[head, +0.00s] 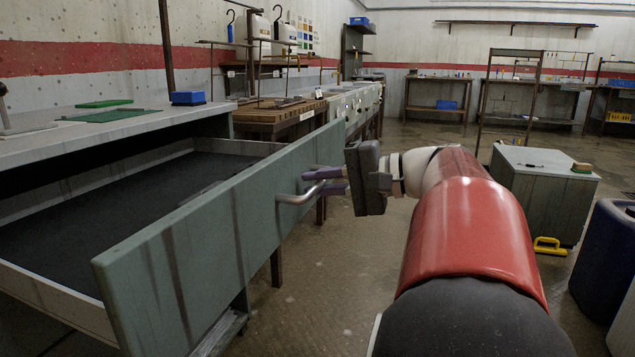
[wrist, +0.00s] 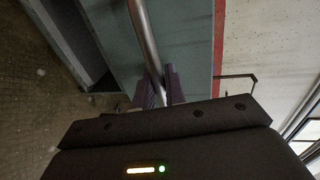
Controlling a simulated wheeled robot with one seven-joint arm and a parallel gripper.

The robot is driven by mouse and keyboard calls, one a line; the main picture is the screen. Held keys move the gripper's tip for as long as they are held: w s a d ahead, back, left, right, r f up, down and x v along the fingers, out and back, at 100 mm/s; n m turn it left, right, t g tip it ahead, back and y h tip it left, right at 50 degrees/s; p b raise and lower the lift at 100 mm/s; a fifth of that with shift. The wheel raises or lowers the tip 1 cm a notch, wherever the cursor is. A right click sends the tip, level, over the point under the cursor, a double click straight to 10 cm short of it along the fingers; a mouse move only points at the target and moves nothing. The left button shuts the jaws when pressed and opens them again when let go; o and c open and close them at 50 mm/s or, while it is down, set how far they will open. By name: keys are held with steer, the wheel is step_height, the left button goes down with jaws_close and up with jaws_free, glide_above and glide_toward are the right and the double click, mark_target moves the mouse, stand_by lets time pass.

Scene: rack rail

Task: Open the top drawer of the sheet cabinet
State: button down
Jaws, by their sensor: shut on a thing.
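The sheet cabinet (head: 60,150) stands at the left in the head view, with a pale flat top. Its top drawer (head: 190,235) has a grey-green front and is pulled well out, showing a dark, empty-looking inside. A metal bar handle (head: 296,197) sticks out from the drawer front. My gripper (head: 325,181) is shut on the handle, its fingers on either side of the bar. In the wrist view the handle (wrist: 147,42) runs down between the two fingers (wrist: 159,90). The far part of the handle is hidden by the fingers.
A green mat (head: 112,116) and a blue box (head: 188,98) lie on the cabinet top. A grey cabinet (head: 545,190) stands at the right, with a yellow-handled item (head: 549,246) on the floor and a dark blue bin (head: 606,262). Open floor (head: 320,290) lies before the drawer.

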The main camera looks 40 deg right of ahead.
steer(key=c, duration=1.5)
jaws_free()
steer(key=shift+c, duration=0.2)
steer(key=p+v, duration=0.1)
steer(key=v, duration=0.6)
steer(key=shift+s+d, duration=0.25)
steer(key=shift+s, duration=0.05)
steer(key=shift+s, duration=0.1)
